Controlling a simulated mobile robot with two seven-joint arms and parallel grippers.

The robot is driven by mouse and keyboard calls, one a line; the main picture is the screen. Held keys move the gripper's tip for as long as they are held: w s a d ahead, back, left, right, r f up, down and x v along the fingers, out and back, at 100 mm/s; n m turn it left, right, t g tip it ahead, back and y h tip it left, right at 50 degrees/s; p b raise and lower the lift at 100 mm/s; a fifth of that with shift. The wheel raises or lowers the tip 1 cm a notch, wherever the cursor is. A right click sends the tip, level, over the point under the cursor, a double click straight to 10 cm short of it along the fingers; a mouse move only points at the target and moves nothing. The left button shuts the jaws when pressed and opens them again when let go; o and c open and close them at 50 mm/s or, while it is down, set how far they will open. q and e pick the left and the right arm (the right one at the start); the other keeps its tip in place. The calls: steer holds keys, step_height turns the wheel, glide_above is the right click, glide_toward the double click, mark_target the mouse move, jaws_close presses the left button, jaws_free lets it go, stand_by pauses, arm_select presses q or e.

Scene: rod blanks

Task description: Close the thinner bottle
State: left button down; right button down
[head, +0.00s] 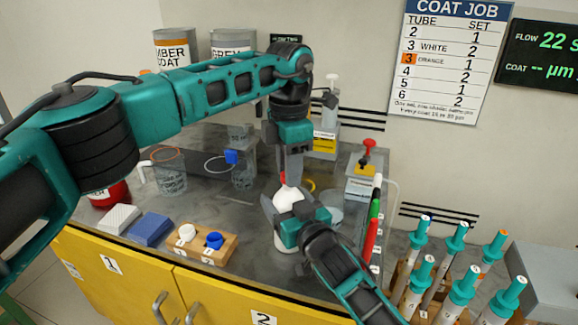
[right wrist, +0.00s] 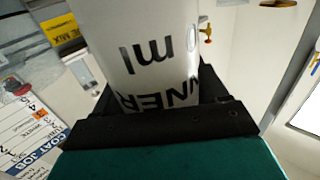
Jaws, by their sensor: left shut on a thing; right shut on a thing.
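The white thinner bottle (head: 287,199) stands on the grey bench top in the head view. Its printed side (right wrist: 155,60) fills the middle of the right wrist view, between the dark fingers. My right gripper (head: 292,222) is shut around the bottle's body from the lower right. My left gripper (head: 291,178) points down right above the bottle and is shut on a small red cap (head: 283,179). The cap is at the bottle's top, mostly hidden by the fingers. I cannot tell whether it is seated on the neck.
A wooden block (head: 200,248) with white and blue caps stands at the front, beside a blue block (head: 150,229). Glass beakers (head: 170,178) stand behind. Red and green markers (head: 371,235) line the right edge. Teal-topped tubes (head: 460,285) stand at lower right.

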arm_select(q)
steer(key=m, duration=0.9)
steer(key=c, duration=0.8)
jaws_free()
steer(key=shift+r, duration=2.25)
steer(key=shift+c, duration=0.3)
